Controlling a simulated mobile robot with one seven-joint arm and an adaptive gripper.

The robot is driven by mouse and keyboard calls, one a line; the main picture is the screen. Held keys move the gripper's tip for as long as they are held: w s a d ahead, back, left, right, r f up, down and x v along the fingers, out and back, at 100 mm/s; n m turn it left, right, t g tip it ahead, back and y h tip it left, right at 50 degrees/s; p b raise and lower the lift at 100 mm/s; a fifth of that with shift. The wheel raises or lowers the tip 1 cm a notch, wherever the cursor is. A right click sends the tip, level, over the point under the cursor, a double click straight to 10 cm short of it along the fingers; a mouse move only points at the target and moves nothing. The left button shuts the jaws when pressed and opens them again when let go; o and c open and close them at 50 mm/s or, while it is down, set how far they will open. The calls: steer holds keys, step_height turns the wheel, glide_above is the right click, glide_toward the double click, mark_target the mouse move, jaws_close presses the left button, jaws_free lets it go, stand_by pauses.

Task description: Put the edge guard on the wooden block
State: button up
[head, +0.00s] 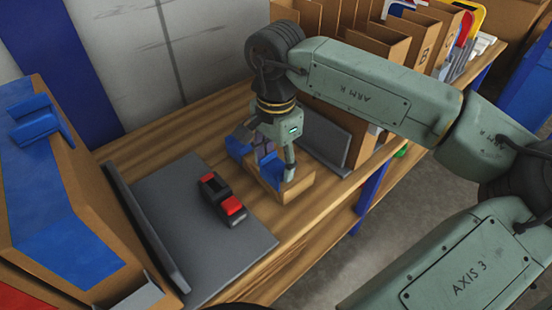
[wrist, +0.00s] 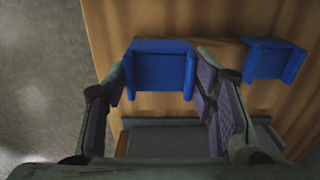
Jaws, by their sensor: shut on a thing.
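My gripper (head: 274,162) points down at the far part of the wooden table, shut on a blue edge guard (head: 270,172). In the wrist view this edge guard (wrist: 160,70) sits between my two fingers. The wooden block (head: 297,186) is a light brown piece right at the held guard in the head view. I cannot tell whether the guard is seated on it or just above it. My fingers and the guard hide part of the block. A second blue guard (wrist: 273,60) lies apart to the right in the wrist view, and behind my gripper (head: 238,148) in the head view.
A grey angled piece (head: 325,138) stands just behind my gripper. A larger grey angled plate (head: 185,220) holds a black and red device (head: 221,199). A cardboard box with blue covering (head: 60,190) is at the left. Cardboard bins (head: 375,45) stand at the back right.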

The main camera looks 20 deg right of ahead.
mark_target(276, 169)
steer(key=shift+f, duration=0.15)
steer(key=shift+f+b, duration=0.45)
steer(key=shift+b, duration=0.2)
steer(key=o, duration=1.1)
steer(key=shift+o, duration=0.2)
step_height(276, 169, up, 13)
steer(key=p, duration=0.2)
steer(key=shift+r, duration=0.15)
